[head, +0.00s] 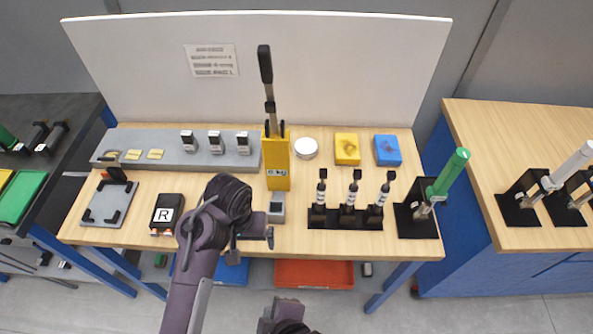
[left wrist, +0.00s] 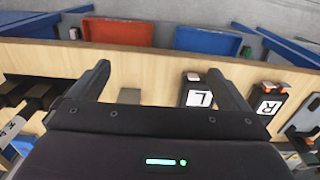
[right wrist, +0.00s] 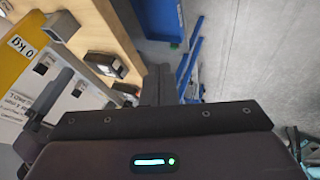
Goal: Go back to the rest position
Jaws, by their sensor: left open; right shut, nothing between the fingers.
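My left gripper (head: 255,236) is over the front part of the wooden table (head: 330,243), right of the black R block (head: 166,214). In the left wrist view its fingers (left wrist: 157,82) are apart with nothing held. The black L block (left wrist: 197,94) and the R block (left wrist: 265,105) lie on the table beyond the fingers; my left arm seems to hide the L block in the head view. My right gripper (head: 285,314) is low at the bottom edge of the head view, in front of the table. In the right wrist view its fingers (right wrist: 160,82) are together and empty.
A yellow lever press (head: 278,165) stands mid-table, with a small grey box (head: 277,204) before it. A red bin (head: 314,274) is below the table. A second table (head: 530,145) stands right.

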